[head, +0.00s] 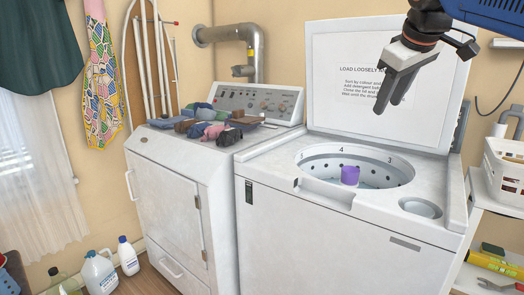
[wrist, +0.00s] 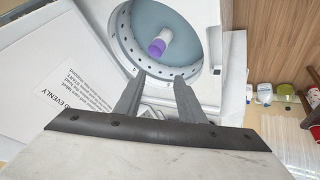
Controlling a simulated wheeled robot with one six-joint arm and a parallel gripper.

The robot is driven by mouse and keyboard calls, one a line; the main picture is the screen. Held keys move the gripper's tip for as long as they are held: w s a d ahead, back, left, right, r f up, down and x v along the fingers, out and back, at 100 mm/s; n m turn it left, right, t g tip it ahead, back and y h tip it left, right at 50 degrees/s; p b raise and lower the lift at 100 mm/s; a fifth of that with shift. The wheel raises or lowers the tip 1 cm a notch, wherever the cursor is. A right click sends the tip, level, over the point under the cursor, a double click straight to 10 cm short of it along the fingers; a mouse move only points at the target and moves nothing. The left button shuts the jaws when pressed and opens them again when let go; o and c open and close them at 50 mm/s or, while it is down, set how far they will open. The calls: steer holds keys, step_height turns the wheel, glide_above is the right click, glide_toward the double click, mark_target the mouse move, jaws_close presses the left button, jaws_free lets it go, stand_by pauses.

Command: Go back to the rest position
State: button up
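My gripper (head: 398,82) hangs in the air above the right side of the top-loading washing machine (head: 330,235), in front of its raised lid (head: 345,95). Its two grey fingers point down and touch nothing. In the wrist view my gripper (wrist: 161,77) shows a clear gap between the fingertips, with nothing held. A purple piece (head: 350,175) stands in the middle of the open drum. In the wrist view the purple piece (wrist: 156,47) sits at the end of a white post, beyond the fingertips.
A white dryer (head: 170,195) stands to the left, with several folded or rolled cloths (head: 215,125) on top. A white basket (head: 505,170) is on a shelf at the right. Bottles (head: 100,272) stand on the floor at lower left. The air around my gripper looks free.

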steer(key=s+f+m, duration=0.2)
steer(key=s+f, duration=0.5)
steer(key=f, duration=0.6)
steer(key=s+f+m+g, duration=0.1)
steer(key=s+f, duration=0.7)
steer(key=f, duration=0.5)
steer(key=s+f+m+g, duration=0.1)
steer(key=s+f+m, duration=0.1)
steer(key=s+f, duration=0.5)
step_height(320, 180, down, 6)
steer(key=shift+s+a+m+y, duration=0.3)
steer(key=shift+s+a+y, duration=0.05)
steer(key=shift+y, duration=0.05)
steer(key=shift+o, duration=0.6)
